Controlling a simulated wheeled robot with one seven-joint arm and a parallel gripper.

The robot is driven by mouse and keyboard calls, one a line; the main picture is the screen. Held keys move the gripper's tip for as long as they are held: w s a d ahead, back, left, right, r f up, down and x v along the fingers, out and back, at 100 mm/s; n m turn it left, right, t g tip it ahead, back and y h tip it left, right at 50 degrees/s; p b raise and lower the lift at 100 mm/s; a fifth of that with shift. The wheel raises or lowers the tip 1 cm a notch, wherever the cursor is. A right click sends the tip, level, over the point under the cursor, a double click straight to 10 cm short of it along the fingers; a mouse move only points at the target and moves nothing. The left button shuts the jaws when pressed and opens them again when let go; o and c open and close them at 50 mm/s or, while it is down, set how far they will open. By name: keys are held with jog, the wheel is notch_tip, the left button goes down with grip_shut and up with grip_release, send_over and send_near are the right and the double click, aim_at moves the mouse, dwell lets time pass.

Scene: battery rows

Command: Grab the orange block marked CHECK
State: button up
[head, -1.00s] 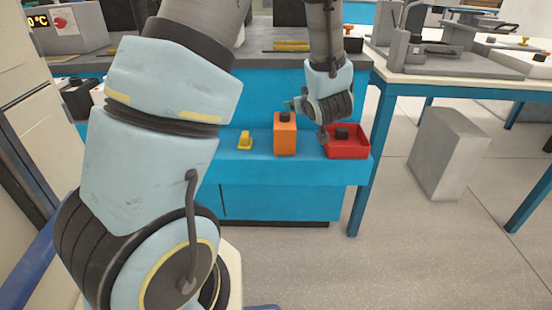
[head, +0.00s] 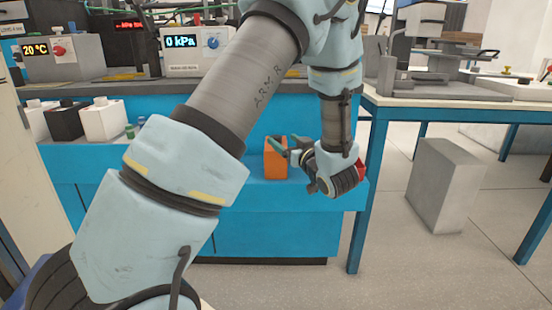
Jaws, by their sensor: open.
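The orange block (head: 275,163) stands upright on the blue ledge (head: 248,196) in the head view. No marking is readable on it, and its top is partly covered by my gripper. My gripper (head: 284,146) is open, its fingers pointing left at the block's upper part. The fingertips overlap the block in the picture; I cannot tell whether they touch it or are around it. The red tray (head: 362,170) is mostly hidden behind my gripper's body.
White blocks (head: 104,120) and a black block (head: 67,121) stand at the left. Display units (head: 190,50) sit on the grey counter behind. A table (head: 450,108) is at the right, with a grey box (head: 445,185) on the floor. My arm crosses the middle.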

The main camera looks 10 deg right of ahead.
aim_at(279, 138)
jog(key=x, duration=0.5)
jog(key=shift+s+a+f+b, duration=0.1)
jog(key=shift+a+b, duration=0.1)
jog(key=shift+b, duration=0.15)
grip_shut()
dwell(1.0)
